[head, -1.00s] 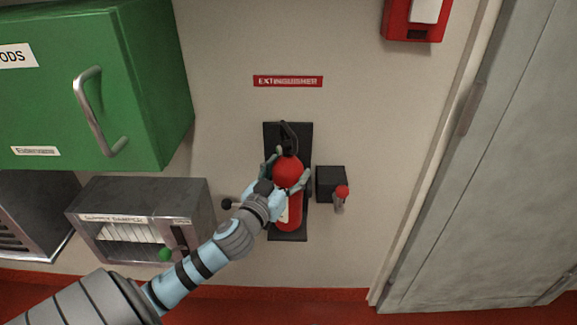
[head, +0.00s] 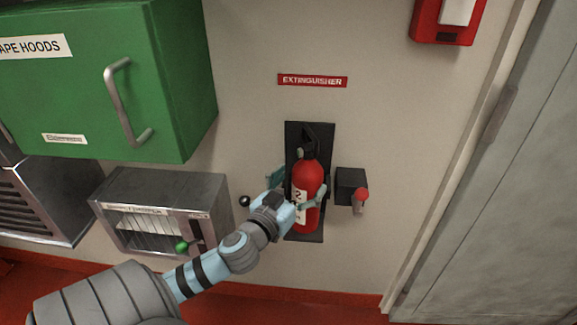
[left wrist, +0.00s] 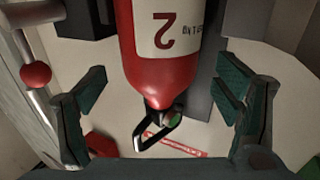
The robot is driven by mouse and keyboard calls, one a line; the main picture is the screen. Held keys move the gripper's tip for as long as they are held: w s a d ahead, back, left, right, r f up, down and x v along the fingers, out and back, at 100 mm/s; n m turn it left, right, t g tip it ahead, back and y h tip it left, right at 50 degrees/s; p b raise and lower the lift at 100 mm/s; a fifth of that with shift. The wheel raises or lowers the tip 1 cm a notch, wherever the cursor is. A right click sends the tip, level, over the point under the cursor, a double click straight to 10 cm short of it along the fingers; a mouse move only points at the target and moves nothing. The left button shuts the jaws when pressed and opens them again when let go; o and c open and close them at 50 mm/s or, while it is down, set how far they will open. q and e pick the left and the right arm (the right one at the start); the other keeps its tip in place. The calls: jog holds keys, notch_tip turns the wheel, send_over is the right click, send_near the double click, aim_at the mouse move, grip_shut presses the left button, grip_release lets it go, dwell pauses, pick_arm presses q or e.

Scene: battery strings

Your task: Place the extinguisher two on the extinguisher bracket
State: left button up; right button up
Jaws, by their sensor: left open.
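The red extinguisher two (head: 311,180) stands upright against the dark extinguisher bracket (head: 318,133) on the wall. Its black handle is at the top, and its white label with a "2" shows in the left wrist view (left wrist: 165,25). My left gripper (head: 297,190) is open in front of the extinguisher, its fingers to either side. In the left wrist view the open fingers (left wrist: 160,100) stand apart from the red body, with gaps on both sides. How the extinguisher's base meets the bracket is partly hidden by my gripper. My right gripper is not in view.
A dark box with a red-knobbed lever (head: 361,194) is right of the bracket. A black knob (head: 244,201) is at its left. A grey damper box (head: 160,190) and a green cabinet (head: 180,90) are further left. A grey door (head: 500,200) is at right.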

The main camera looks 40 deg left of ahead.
pick_arm(q)
jog(key=v, duration=0.8)
jog(key=shift+s, duration=0.1)
